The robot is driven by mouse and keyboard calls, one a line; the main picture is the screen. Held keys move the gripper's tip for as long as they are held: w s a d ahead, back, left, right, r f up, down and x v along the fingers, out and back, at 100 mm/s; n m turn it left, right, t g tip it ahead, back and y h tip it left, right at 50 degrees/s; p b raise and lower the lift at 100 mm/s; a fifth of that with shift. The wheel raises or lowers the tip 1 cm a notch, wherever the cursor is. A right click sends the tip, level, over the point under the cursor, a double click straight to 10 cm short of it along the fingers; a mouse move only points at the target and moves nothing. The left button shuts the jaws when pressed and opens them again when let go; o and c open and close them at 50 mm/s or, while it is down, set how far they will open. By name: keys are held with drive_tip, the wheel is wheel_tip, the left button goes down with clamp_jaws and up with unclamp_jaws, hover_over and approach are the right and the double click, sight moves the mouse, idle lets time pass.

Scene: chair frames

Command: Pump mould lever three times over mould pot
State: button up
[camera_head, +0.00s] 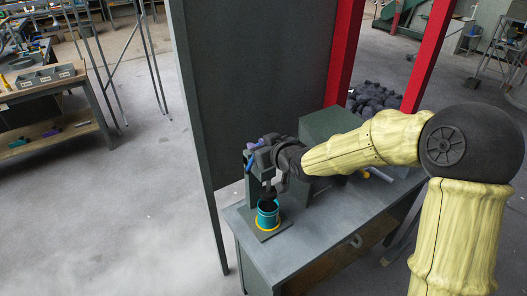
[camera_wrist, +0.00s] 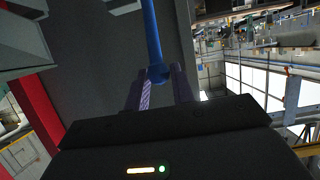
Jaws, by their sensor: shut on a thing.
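The mould lever is a blue bar (camera_wrist: 152,35) that runs up from between my fingers in the wrist view. In the head view a short blue piece of it (camera_head: 250,164) shows beside my gripper (camera_head: 258,145). My gripper has purple fingers and is shut on the lever; its fingertips also show in the wrist view (camera_wrist: 160,88). The mould pot (camera_head: 268,213) is teal with a yellow ring at its base. It stands upright on a small plate on the bench, below my gripper. A dark part above the pot hides some of its opening.
The grey bench (camera_head: 300,236) has free room at its front. A green box (camera_head: 328,124) stands behind my forearm. A tall dark panel (camera_head: 255,85) and red posts (camera_head: 345,50) rise behind the bench. A side table with bins (camera_head: 45,78) is far left.

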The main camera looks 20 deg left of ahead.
drive_tip(key=shift+a, duration=0.1)
drive_tip(key=shift+f, duration=0.15)
drive_tip(key=s+d+f+b, duration=0.3)
drive_tip(key=d, duration=0.1)
drive_tip(key=shift+f, duration=0.35)
drive_tip(key=shift+s, duration=0.1)
idle(0.3)
drive_tip(key=f, duration=0.1)
drive_tip(key=s+d+f+b, duration=0.1)
drive_tip(key=f+b, duration=0.1)
drive_tip(key=shift+s+d, duration=0.25)
drive_tip(key=shift+d, duration=0.1)
